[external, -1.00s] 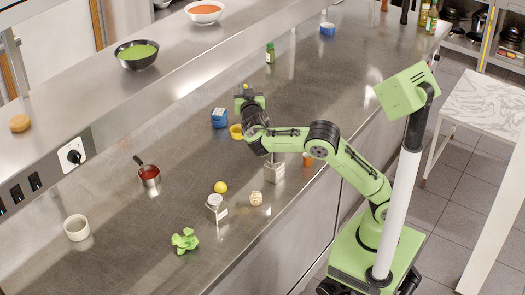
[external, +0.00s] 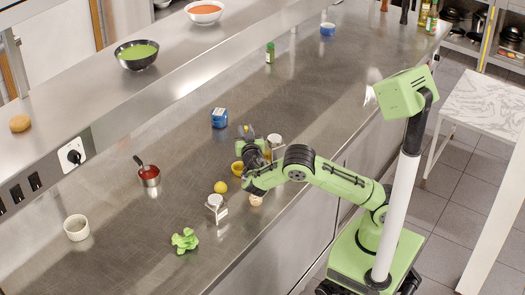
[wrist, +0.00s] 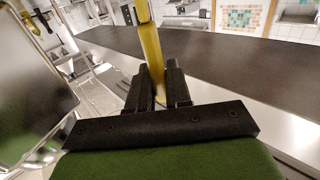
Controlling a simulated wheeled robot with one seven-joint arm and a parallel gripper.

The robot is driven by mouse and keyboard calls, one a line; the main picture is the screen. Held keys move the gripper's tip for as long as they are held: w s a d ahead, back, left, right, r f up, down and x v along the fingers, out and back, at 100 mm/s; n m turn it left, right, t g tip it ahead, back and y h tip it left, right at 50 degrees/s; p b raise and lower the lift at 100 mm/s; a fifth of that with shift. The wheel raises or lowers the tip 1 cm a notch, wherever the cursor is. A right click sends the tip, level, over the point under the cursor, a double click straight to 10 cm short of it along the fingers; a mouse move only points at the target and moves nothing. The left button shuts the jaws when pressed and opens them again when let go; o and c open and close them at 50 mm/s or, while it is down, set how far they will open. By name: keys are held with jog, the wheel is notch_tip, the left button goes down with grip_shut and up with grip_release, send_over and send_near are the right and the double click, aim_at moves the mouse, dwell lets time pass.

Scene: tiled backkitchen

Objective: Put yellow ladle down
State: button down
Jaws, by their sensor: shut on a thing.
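The yellow ladle shows in the wrist view (wrist: 150,45) as a yellow strip running up between the black fingers of my gripper (wrist: 158,82). My gripper is shut on it. In the external view my gripper (external: 247,143) is over the front half of the steel counter (external: 140,225). The ladle's yellow bowl (external: 237,167) shows below and left of it, with a small yellow tip above. The middle of the ladle is hidden by my gripper. I cannot tell whether the bowl touches the counter.
A lemon (external: 220,187), a silver-topped shaker (external: 215,205) and a pale round item (external: 256,200) stand close below my gripper. Green lettuce (external: 185,239) and a red pot (external: 149,176) are further left. The counter between pot and lemon is clear.

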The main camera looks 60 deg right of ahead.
jog(key=c, duration=1.1)
grip_release()
jog(key=shift+o, duration=0.2)
jog(key=shift+a, duration=0.1)
jog(key=v, duration=1.2)
jog(key=shift+b, duration=0.45)
